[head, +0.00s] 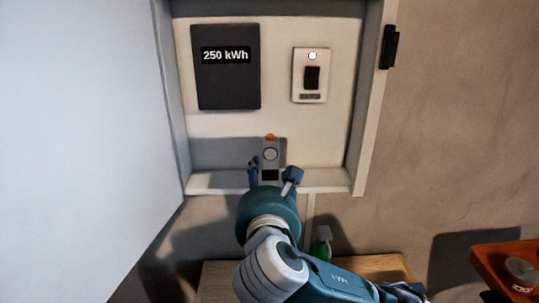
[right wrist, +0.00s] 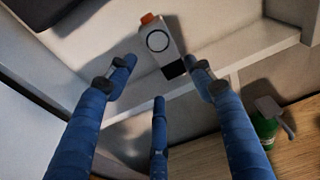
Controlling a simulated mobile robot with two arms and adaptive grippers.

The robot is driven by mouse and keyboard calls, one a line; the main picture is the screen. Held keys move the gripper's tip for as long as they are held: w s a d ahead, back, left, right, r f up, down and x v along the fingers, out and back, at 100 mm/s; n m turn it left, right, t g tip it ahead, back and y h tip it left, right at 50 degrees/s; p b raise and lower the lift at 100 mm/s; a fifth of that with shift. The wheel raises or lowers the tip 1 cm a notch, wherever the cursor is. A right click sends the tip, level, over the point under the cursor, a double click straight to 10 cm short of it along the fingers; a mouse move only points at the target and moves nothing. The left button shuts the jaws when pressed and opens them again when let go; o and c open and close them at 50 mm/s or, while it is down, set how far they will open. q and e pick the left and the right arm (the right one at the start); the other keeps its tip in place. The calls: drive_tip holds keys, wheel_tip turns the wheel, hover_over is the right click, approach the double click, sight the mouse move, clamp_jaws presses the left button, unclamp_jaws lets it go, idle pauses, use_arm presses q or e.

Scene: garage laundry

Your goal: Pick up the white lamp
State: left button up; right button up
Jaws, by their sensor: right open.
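A small white-grey box-shaped lamp (head: 270,155) with an orange top, a round dial and a dark lower end stands on the ledge of an open wall cabinet. It also shows in the right wrist view (right wrist: 160,45), just beyond the fingertips. My right gripper (head: 273,175) is open in front of the lamp's lower part, one finger to either side of it in the head view. In the right wrist view, the three blue fingers (right wrist: 160,75) are spread and hold nothing. I cannot tell whether any finger touches the lamp. My left gripper is not in view.
The cabinet ledge (head: 330,182) runs below the lamp. A 250 kWh meter (head: 228,85) and a switch plate (head: 310,90) are above. The open door (head: 80,130) is at left. Below are a green spray bottle (head: 320,245) and wooden surface (head: 375,268); an orange tray (head: 490,258) is right.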

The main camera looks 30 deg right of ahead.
sight(266, 164)
drive_tip(key=x, duration=0.3)
drive_tip(key=shift+d+r, duration=0.1)
drive_tip(key=p+x, duration=0.1)
drive_tip(key=x, duration=0.4)
drive_tip(key=shift+p, duration=0.4)
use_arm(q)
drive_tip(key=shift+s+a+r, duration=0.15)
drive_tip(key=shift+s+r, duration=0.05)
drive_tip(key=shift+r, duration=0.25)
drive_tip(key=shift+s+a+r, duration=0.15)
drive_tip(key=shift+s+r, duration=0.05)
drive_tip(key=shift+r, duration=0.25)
use_arm(e)
drive_tip(key=c, duration=0.9)
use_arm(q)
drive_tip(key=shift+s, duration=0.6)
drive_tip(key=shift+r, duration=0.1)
use_arm(e)
drive_tip(key=shift+w, duration=0.1)
